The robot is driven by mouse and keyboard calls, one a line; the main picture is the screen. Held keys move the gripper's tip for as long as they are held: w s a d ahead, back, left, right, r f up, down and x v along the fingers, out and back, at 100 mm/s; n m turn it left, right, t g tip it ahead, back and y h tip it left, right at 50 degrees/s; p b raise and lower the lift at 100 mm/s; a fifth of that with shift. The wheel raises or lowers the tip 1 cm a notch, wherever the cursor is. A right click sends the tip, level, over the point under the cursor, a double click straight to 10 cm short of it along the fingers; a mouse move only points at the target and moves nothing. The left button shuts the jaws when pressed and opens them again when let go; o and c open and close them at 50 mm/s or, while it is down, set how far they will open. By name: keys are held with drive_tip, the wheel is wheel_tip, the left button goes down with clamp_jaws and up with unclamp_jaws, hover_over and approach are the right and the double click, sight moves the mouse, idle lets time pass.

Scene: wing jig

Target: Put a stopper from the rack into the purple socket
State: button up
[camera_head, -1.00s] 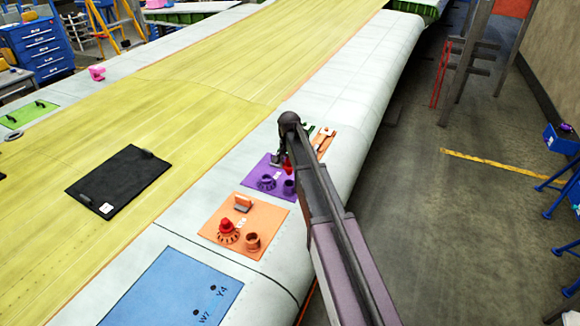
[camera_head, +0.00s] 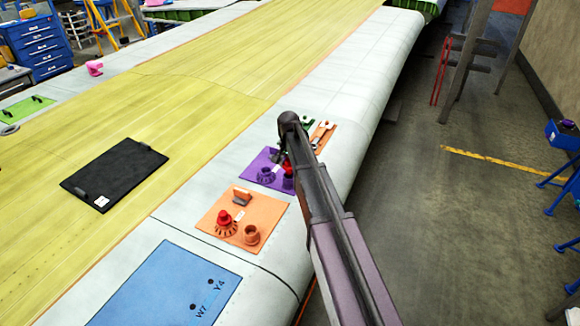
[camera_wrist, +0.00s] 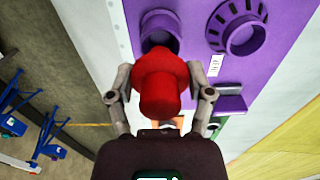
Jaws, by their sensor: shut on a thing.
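My gripper (camera_wrist: 160,94) is shut on a red stopper (camera_wrist: 160,82), with one finger on each side, in the wrist view. The purple socket (camera_wrist: 159,24), a round cup, stands on the purple panel (camera_wrist: 190,56) just beyond the stopper. The stopper overlaps the socket's near edge in the picture; I cannot tell whether they touch. In the head view the red stopper (camera_head: 286,166) shows just above the purple socket (camera_head: 288,183), partly hidden by my arm. A purple slotted ring (camera_wrist: 238,28) beside the socket is empty.
The orange panel (camera_head: 261,214) in front carries another red stopper (camera_head: 224,217) in a slotted ring and an orange cup (camera_head: 251,235). A purple bracket (camera_wrist: 230,98) stands near my gripper's right finger. A black panel (camera_head: 115,173) lies on the left.

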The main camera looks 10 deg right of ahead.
sight(288, 173)
drive_tip(key=shift+f+b, duration=1.95)
idle(1.7)
drive_tip(key=o, duration=1.1)
drive_tip(key=shift+a, duration=0.1)
drive_tip(key=shift+r, duration=0.1)
